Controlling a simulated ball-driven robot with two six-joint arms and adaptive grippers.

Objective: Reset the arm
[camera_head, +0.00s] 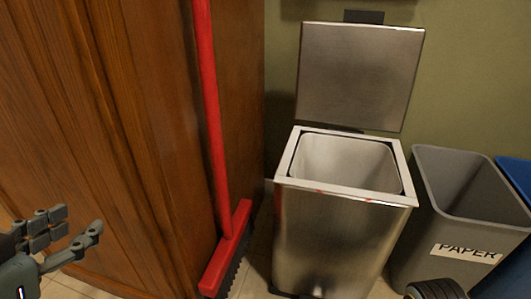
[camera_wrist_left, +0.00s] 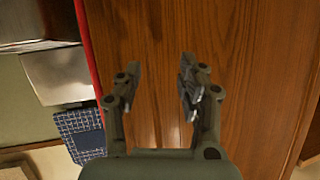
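My left gripper (camera_head: 78,224) is at the lower left of the head view, in front of the wooden cabinet (camera_head: 110,120). Its fingers are spread apart with nothing between them. The left wrist view also shows this gripper (camera_wrist_left: 158,72) open and empty, with the cabinet's wood (camera_wrist_left: 230,50) behind the fingers.
A red broom (camera_head: 214,130) leans by the cabinet. A steel bin (camera_head: 325,235) stands with its lid (camera_head: 358,75) raised. A grey PAPER bin (camera_head: 430,225) and a blue bin (camera_head: 518,175) stand to its right. A blue checked item (camera_wrist_left: 80,130) shows in the wrist view.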

